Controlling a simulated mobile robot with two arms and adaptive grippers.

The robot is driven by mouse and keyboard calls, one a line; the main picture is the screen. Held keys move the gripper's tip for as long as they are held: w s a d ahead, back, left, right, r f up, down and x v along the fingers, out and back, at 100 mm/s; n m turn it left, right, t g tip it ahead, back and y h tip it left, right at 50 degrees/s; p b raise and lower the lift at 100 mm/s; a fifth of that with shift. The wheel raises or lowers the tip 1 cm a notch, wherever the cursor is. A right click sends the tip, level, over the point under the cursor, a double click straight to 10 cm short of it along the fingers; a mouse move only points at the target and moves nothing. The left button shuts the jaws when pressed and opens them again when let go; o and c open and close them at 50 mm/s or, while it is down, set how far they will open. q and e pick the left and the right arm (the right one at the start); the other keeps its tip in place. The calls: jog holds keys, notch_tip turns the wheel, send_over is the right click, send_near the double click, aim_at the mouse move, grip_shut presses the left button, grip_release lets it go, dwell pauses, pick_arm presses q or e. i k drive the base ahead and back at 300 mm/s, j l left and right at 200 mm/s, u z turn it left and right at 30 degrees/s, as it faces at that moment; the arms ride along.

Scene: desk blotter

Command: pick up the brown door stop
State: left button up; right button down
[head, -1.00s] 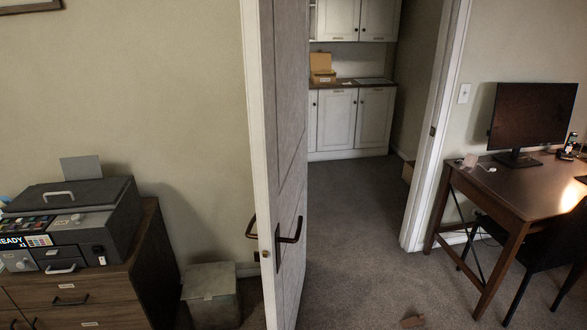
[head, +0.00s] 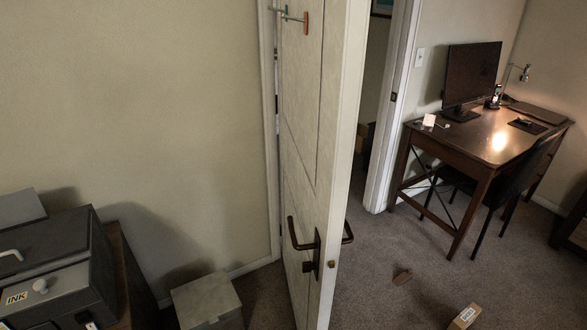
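Neither of my grippers shows in the head view.
A cardboard box (head: 464,316) with a white label lies on the floor at the lower right. A desk (head: 470,148) with a monitor and a dark chair (head: 487,190) stand further right. A lidded box (head: 207,300) and a printer (head: 55,265) are at the left. Carpet between door and desk is mostly clear.

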aim_at(406, 274)
jog(key=i+l+z, duration=0.1)
jog(key=l+z, duration=0.35)
jog(key=l, duration=0.15)
jog(key=i+l+z, duration=0.2)
jog(key=l+z, duration=0.2)
jog(key=l, duration=0.15)
jog(key=i+l+z, duration=0.25)
jog(key=l+z, duration=0.2)
jog(key=i+l+z, duration=0.3)
jog(key=z, duration=0.15)
jog(key=i+l+z, duration=0.4)
jog(key=i+u, duration=0.15)
jog(key=i, duration=0.55)
jog(key=i+l+u, duration=0.1)
jog(key=i, duration=0.55)
jog(key=i+u, duration=0.25)
jog(key=i, duration=0.2)
jog(key=i+l+u, duration=0.2)
jog(key=i, duration=0.2)
jog(key=i+u, duration=0.25)
jog(key=i, duration=0.2)
